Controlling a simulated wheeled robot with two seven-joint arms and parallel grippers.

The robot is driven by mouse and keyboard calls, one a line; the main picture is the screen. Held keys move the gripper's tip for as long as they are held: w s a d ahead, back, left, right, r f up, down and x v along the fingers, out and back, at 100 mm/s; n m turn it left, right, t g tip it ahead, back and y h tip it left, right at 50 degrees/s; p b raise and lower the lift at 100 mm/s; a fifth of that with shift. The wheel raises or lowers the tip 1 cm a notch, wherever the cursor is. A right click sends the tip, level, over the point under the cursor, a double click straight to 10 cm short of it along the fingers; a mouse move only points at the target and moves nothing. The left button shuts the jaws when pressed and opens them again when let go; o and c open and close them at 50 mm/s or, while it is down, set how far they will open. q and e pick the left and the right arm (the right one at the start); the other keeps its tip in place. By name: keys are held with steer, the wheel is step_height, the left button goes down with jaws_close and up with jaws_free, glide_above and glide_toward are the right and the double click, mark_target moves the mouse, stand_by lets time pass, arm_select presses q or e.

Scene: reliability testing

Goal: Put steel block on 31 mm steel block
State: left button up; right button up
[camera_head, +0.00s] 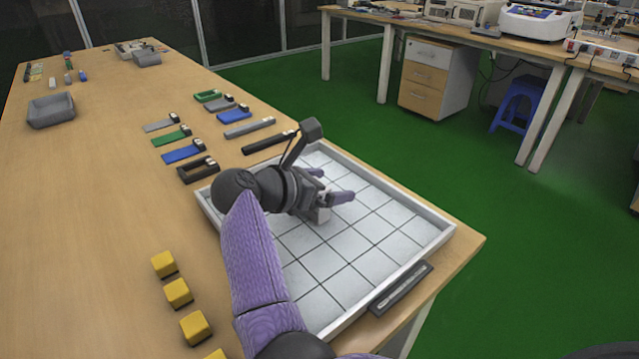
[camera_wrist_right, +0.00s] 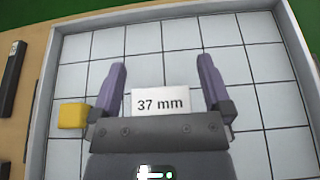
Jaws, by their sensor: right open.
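My right gripper (camera_head: 331,184) is low over the white gridded tray (camera_head: 415,250), with its two purple fingers apart. In the right wrist view the open gripper (camera_wrist_right: 162,68) has a pale block labelled "37 mm" (camera_wrist_right: 160,101) between its fingers, towards their base. I see a gap between the block and the fingers. In the head view a small grey block (camera_head: 319,214) shows under the gripper, mostly hidden by it. No label reading 31 mm is legible in either view. My left gripper is not in view.
A yellow cube (camera_wrist_right: 72,115) is left of the gripper in the wrist view. Several more yellow cubes (camera_head: 178,292) lie left of the tray. Coloured pieces and a long grey bar (camera_head: 249,128) lie behind it. A grey bin (camera_head: 51,110) stands far left. The tray's right half is clear.

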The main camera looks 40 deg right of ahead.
steer(key=p+v, duration=0.3)
steer(key=v, duration=0.9)
